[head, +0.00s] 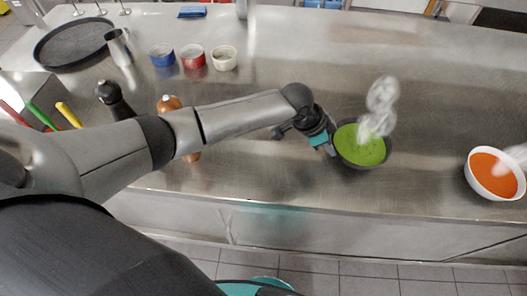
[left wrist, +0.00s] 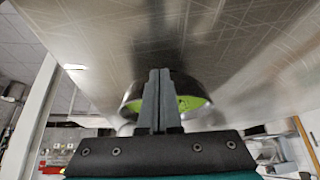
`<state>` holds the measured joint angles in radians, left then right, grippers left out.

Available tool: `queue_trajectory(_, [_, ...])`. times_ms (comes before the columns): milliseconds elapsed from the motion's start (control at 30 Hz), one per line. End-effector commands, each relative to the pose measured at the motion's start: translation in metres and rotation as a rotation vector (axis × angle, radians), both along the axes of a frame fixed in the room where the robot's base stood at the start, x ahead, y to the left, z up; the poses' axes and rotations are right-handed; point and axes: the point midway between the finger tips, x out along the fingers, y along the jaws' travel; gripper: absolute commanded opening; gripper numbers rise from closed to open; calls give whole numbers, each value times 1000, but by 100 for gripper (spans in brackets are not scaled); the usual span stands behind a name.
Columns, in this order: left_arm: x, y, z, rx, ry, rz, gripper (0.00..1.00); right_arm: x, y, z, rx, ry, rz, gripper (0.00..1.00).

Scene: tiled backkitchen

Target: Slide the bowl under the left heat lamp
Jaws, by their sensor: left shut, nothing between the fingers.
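A dark bowl of green soup (head: 360,145) stands on the steel counter, right of centre in the head view. A pale steam-like wisp rises from it. My left gripper (head: 329,147) is at the bowl's left side, low over the counter, with its fingers shut and empty. In the left wrist view the shut fingers (left wrist: 160,74) point at the dark bowl (left wrist: 132,88), partly hiding it. The fingertips look against or very close to its wall; I cannot tell if they touch. I cannot make out a heat lamp. My right gripper is not in view.
A white bowl of orange soup (head: 494,175) stands at the far right. Three small tubs, including a red one (head: 193,57), and a round dark tray (head: 75,42) are at the back left. A pepper mill (head: 112,98) stands near my arm. The counter between the bowls is clear.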

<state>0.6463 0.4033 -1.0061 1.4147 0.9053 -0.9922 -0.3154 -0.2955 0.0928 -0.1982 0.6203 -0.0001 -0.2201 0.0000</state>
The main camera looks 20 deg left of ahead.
Motion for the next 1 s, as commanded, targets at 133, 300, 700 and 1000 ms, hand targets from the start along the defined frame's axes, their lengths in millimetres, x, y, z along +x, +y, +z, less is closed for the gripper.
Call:
queue_trajectory(133, [16, -27, -2, -4, -3, -1, 0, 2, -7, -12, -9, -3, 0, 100])
queue_trajectory(300, [31, -53, -3, -3, -2, -1, 0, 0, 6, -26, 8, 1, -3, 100])
queue_trajectory(700, [39, -67, 0, 0, -1, 1, 0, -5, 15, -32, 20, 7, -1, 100])
queue_trajectory(1000, [39, -67, 1, 0, -1, 1, 0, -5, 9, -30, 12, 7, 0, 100])
